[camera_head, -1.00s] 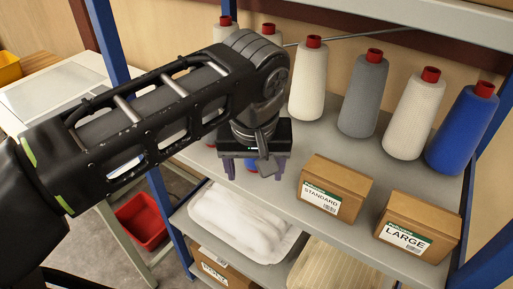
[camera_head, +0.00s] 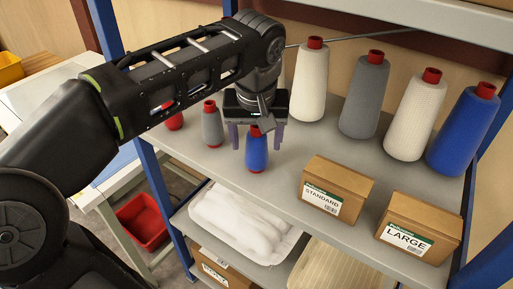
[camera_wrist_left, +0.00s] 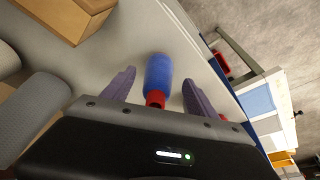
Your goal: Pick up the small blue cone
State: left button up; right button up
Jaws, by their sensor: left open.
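The small blue cone (camera_head: 257,154) with a red top stands upright on the upper grey shelf, near its front edge. My left gripper (camera_head: 257,138) is open, with its two purple fingers pointing down on either side of the cone's upper part. In the left wrist view the blue cone (camera_wrist_left: 158,76) lies between the two open fingers (camera_wrist_left: 159,92), with its red tip toward the palm. A gap shows between the cone and each finger. My right gripper is not in view.
A small grey cone (camera_head: 212,126) and a red one (camera_head: 173,118) stand left of the gripper. Large white, grey and blue cones line the back, including the large blue cone (camera_head: 462,132). Boxes marked STANDARD (camera_head: 333,190) and LARGE (camera_head: 416,226) stand right. A white tray (camera_head: 290,246) sits below.

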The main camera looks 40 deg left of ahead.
pick_arm(q)
jog(key=shift+w+a+p, duration=0.25)
jog(key=shift+w+a, duration=0.15)
jog(key=shift+w, duration=0.2)
jog(key=shift+w+a+p, duration=0.25)
jog(key=shift+w+a, duration=0.15)
jog(key=shift+w, duration=0.2)
jog(key=shift+x, duration=0.85)
jog(key=shift+f, duration=0.65)
grip_shut()
